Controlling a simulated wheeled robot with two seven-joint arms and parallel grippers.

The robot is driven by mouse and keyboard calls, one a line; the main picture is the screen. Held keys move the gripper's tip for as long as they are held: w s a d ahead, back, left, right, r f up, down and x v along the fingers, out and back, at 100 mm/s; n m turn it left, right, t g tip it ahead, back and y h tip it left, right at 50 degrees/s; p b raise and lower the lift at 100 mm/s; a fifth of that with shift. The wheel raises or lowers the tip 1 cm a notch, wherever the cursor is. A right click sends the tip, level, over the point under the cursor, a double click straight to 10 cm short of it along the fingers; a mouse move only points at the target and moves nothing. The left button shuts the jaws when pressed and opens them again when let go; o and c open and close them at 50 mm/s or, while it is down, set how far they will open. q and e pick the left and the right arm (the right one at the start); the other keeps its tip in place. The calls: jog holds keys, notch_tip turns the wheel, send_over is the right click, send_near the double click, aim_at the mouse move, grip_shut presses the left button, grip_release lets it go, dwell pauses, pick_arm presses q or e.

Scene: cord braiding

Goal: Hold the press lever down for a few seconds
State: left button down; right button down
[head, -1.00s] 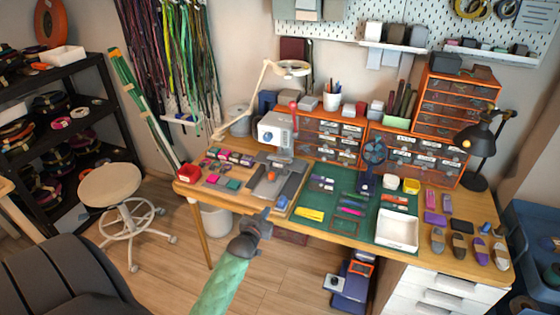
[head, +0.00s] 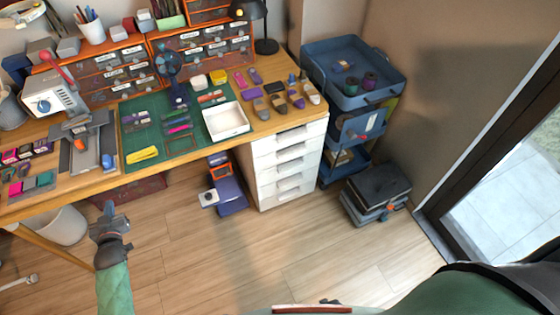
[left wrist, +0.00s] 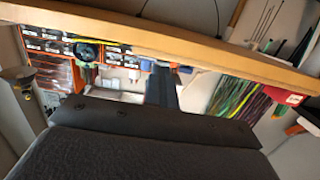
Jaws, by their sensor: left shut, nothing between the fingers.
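The press (head: 52,95) is a white box with a blue dial, standing on the left part of the workbench (head: 40,205). Its lever (head: 62,70) slants up to a red knob (head: 50,57) and stands raised. The grey press base (head: 85,135) lies in front of it. My left gripper (head: 110,212) is shut and empty, in front of the bench's front edge and well short of the lever. In the left wrist view the dark shut fingers (left wrist: 161,88) point towards the underside of a wooden edge; I cannot make out the lever there. My right gripper is out of view.
A green mat (head: 150,115) with strips and a white tray (head: 226,121) lies right of the press. Below are a white bin (head: 62,226) and a purple machine (head: 229,194). A blue cart (head: 352,75) stands right of the drawers (head: 285,165). The floor in front is clear.

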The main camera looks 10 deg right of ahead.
pick_arm(q)
jog(key=shift+s+d+f+b, duration=0.2)
jog(key=shift+s+f, duration=0.35)
jog(key=shift+f, duration=0.25)
jog(key=shift+s+d+f+b, duration=0.1)
jog(key=shift+s+f+b, duration=0.15)
jog(key=shift+s+f, duration=0.45)
jog(key=shift+s+d+f+b, duration=0.15)
jog(key=shift+s+f, duration=0.3)
jog(key=shift+f, duration=0.45)
jog(key=shift+f, duration=0.1)
jog(key=s+d+f+b, duration=0.1)
jog(key=s+f+b, duration=0.2)
jog(key=s+f, duration=0.2)
jog(key=s+d+f+b, duration=0.1)
jog(key=s+f+b, duration=0.2)
jog(key=s+f, duration=0.3)
notch_tip(320, 180, down, 5)
jog(key=shift+d+f, duration=0.2)
